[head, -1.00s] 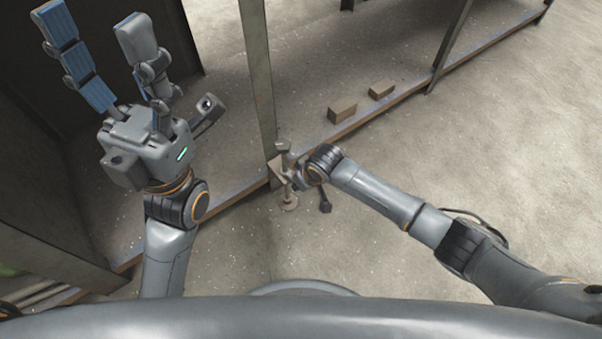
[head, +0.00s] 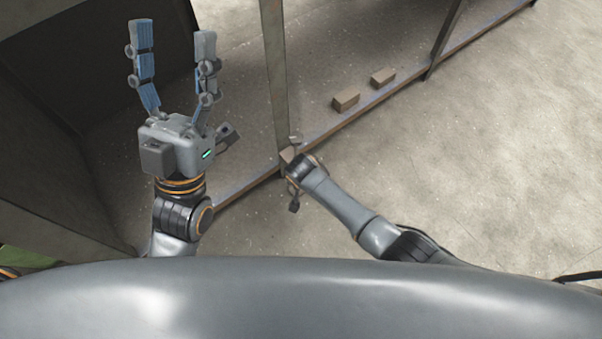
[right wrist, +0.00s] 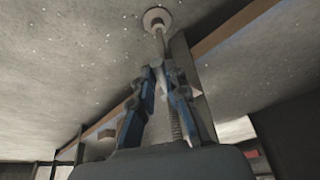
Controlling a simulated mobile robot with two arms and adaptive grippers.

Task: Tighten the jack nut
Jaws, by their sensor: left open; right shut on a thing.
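The jack shows in the right wrist view as a thin threaded rod (right wrist: 175,128) with a round pale foot (right wrist: 156,19) against the floor. My right gripper (right wrist: 162,78) has its two blue-padded fingers closed in around the jack's shaft, on a part below the foot in the picture. The jack nut itself is mostly hidden between the fingers. In the head view my right gripper (head: 291,158) is small, at the bottom of the upright post, and my arm hides most of the jack. My left gripper (head: 172,45) is open and empty, fingers pointing up the picture, away from the jack.
An upright metal post (head: 275,75) stands just by the jack. A long low floor rail (head: 400,92) runs to the upper right. Two small brown blocks (head: 346,100) (head: 383,77) lie behind it. A dark panel (head: 90,60) is at left. Open floor (head: 480,150) lies right.

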